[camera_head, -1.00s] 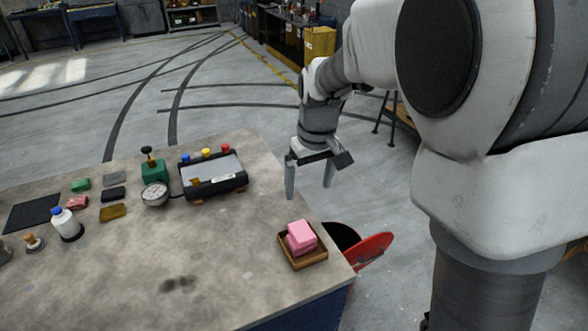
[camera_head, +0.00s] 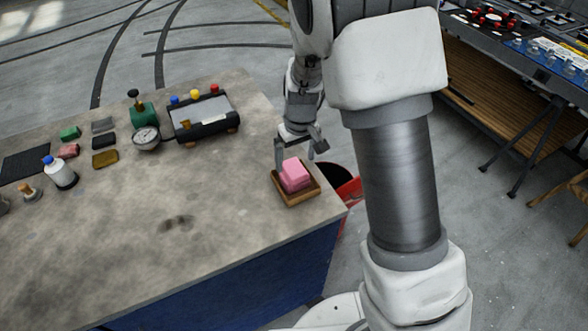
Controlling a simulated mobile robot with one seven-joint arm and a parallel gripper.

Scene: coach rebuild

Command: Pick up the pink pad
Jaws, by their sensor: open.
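The pink pad (camera_head: 295,174) lies in a small brown wooden tray (camera_head: 299,200) near the right edge of the grey workbench. It looks like a pink block, perhaps more than one piece stacked. My gripper (camera_head: 297,164) is open, at the far side of the tray, pointing down. Its left finger shows just left of and behind the pad. The lower part of the right finger is hidden or hard to make out. I cannot tell whether the fingers touch the pad, and nothing is held.
A black device with coloured knobs (camera_head: 202,115), a green block with a gauge (camera_head: 146,136) and a white bottle (camera_head: 60,173) stand on the bench (camera_head: 130,250). Several small coloured pads lie to the left. A red bin (camera_head: 349,190) stands on the floor beyond the bench edge. The bench's middle is clear.

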